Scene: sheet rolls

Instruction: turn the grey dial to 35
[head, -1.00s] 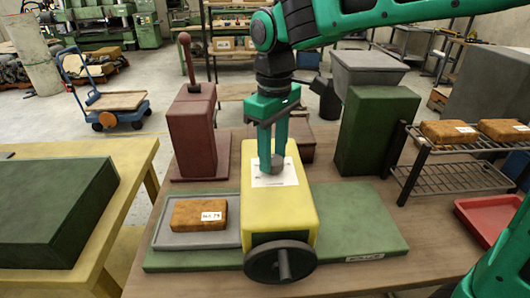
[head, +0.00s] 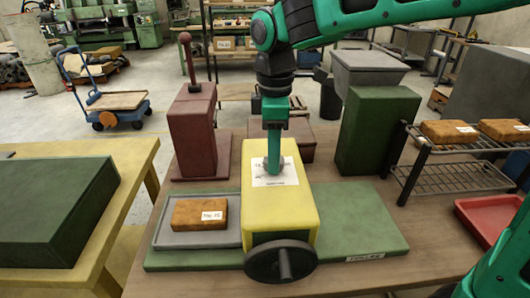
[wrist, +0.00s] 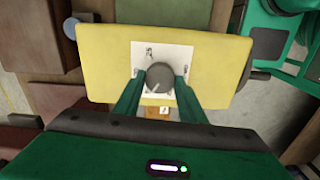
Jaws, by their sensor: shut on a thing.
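The grey dial (wrist: 160,77) sits on a white scale plate (wrist: 146,56) on top of the yellow machine body (head: 283,211). My gripper (wrist: 157,90) is shut on the dial, with one green finger on each side of it in the wrist view. In the head view my gripper (head: 274,165) points straight down onto the dial, hiding part of it. A pale pointer mark shows on the dial, aimed toward the lower left in the wrist view. The scale's numbers are too small to read.
A dark handwheel (head: 281,261) is on the machine's front. A grey tray (head: 184,234) with a labelled brown block (head: 199,213) lies at its left on the green base (head: 358,221). A maroon post (head: 193,134), green block (head: 375,130) and wire rack (head: 458,172) stand around.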

